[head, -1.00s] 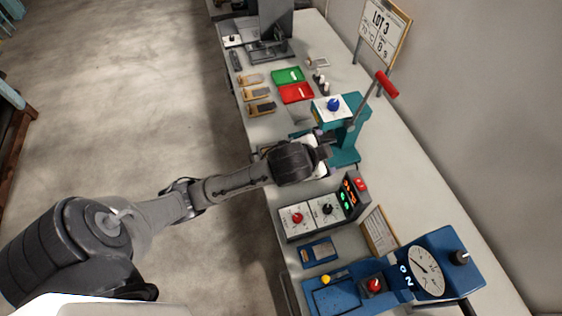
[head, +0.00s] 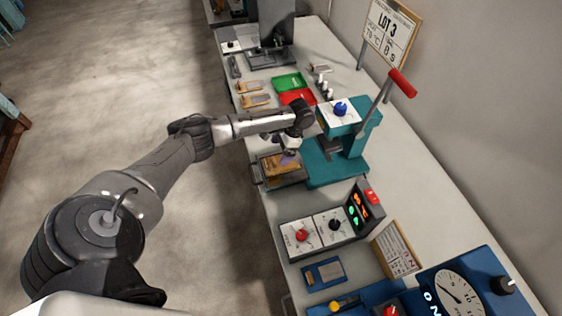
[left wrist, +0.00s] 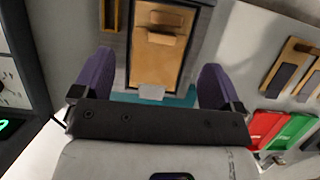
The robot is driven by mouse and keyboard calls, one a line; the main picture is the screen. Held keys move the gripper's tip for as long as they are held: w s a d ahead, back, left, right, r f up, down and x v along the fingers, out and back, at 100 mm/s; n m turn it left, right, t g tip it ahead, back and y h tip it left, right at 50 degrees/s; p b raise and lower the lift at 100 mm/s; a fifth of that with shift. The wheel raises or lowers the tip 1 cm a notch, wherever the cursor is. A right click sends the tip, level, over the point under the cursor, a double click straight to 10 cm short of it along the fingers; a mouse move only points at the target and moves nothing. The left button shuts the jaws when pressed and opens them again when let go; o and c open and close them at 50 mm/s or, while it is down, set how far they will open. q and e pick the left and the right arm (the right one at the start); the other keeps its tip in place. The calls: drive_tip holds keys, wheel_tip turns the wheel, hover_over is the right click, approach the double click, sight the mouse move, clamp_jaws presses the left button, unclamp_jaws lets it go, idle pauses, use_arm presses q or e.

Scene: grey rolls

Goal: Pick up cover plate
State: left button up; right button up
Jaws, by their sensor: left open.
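A tan plate (head: 275,166) with a raised block on it lies in a dark grey tray (head: 292,180) at the table's left edge, in front of the teal press. It looks like the cover plate, though I cannot be sure. In the left wrist view the tan plate (left wrist: 157,60) lies beyond and between my purple fingers, with a small pale tab at its near end. My left gripper (head: 289,158) is open and empty, above the plate's right part in the head view; it also shows in the left wrist view (left wrist: 153,82). My right gripper is not in view.
The teal press (head: 325,172) with a red-tipped lever stands right of the tray. Green (head: 288,82) and red (head: 297,97) trays and tan pieces (head: 255,100) lie farther back. A control box (head: 318,229) and blue machine (head: 452,290) stand nearer.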

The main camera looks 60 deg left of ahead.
sight(273, 160)
use_arm(q)
drive_tip(key=shift+x, duration=3.45)
drive_tip(key=shift+a, duration=0.15)
drive_tip(key=c, duration=0.7)
drive_tip(key=shift+r, duration=0.1)
